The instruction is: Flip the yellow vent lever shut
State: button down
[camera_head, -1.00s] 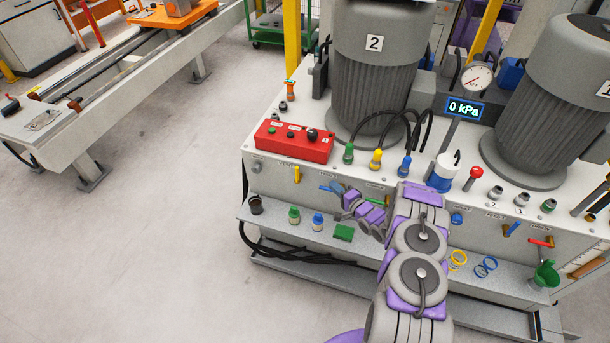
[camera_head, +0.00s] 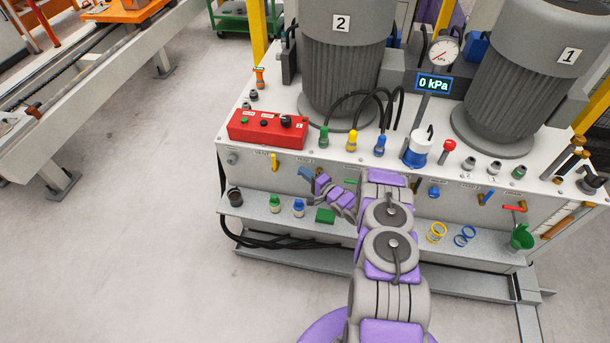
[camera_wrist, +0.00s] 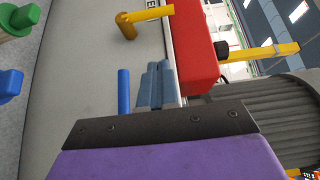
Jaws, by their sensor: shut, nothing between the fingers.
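The yellow vent lever (camera_head: 274,162) is on the cabinet's front panel, below the red control box, with its bar roughly upright. In the wrist view, which is turned sideways, the yellow lever (camera_wrist: 147,15) shows at the top, its bar pointing toward the red box. My gripper (camera_head: 308,175) is just right of the lever in the head view, in front of the panel and apart from the lever. In the wrist view its grey-blue fingers (camera_wrist: 160,80) are together and empty. A blue lever (camera_wrist: 124,91) is close beside the fingers.
The red control box (camera_head: 267,129) sits on the cabinet top above. A shelf (camera_head: 250,208) below carries a dark cup (camera_head: 235,197), small green and blue fittings and a green block (camera_head: 325,215). Hoses with coloured connectors stand behind. Floor at left is clear.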

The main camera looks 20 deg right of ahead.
jog(key=w+a+b, duration=0.1)
jog(key=w+a, duration=0.5)
jog(key=w, duration=0.1)
jog(key=shift+a+b, duration=0.35)
jog(key=shift+b, duration=0.05)
jog(key=shift+w+d, duration=0.1)
